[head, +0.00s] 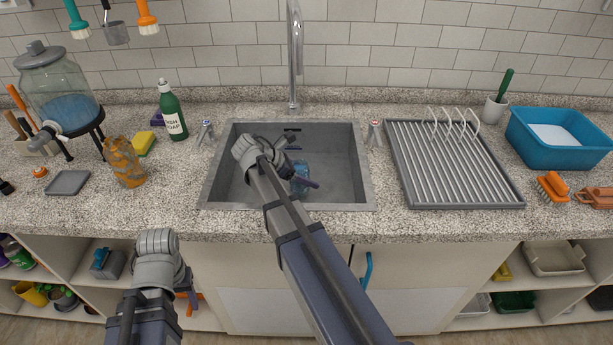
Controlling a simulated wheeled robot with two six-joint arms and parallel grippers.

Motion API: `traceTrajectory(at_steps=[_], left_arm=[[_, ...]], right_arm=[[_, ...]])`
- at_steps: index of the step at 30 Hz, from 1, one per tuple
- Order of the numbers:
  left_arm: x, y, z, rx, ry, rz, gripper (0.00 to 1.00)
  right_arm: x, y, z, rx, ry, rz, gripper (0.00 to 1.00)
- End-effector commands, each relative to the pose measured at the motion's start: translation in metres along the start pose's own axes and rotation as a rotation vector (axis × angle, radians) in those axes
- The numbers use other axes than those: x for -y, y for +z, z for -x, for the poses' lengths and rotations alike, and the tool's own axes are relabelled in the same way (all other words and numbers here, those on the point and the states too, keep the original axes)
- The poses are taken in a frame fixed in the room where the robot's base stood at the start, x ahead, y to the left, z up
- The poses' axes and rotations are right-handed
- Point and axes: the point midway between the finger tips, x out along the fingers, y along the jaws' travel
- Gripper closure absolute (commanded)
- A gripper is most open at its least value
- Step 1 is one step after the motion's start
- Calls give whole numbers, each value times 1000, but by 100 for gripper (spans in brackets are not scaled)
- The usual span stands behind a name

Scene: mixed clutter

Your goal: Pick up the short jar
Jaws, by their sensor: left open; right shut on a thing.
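A small bluish glass jar (300,174), which looks like the short jar, is inside the grey sink (340,160). My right gripper (298,166) reaches over the sink and is shut on this jar. One finger shows above the jar and one below it, and my wrist hides part of the left side. I cannot tell whether the jar touches the sink floor. A taller glass jar with orange-brown smears (124,163) stands on the counter at left. My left gripper (187,291) is open and empty, low in front of the cabinets.
A metal tap (294,60) rises behind the sink. A green soap bottle (172,112) and a glass dispenser (60,90) stand at left. A drying rack (455,165) and a blue tub (556,150) are at right. The counter's front strip (170,215) is clear.

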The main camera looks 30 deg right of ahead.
Motion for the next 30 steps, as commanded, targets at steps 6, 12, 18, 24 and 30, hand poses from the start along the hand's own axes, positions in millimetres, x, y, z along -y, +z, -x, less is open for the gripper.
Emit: traceTrajectory(at_steps=[6, 12, 18, 24, 30], left_arm=[[2, 1, 20, 0, 0, 0, 43], [3, 2, 36, 0, 0, 0, 43], [5, 3, 52, 0, 0, 1, 43], [6, 4, 65, 0, 0, 1, 43], [7, 4, 73, 0, 0, 1, 43]], right_arm=[[0, 15, 14, 1, 0, 0, 100], [0, 27, 25, 1, 0, 0, 100], [0, 39, 36, 1, 0, 0, 100], [0, 48, 45, 1, 0, 0, 100], [0, 54, 50, 1, 0, 0, 100]])
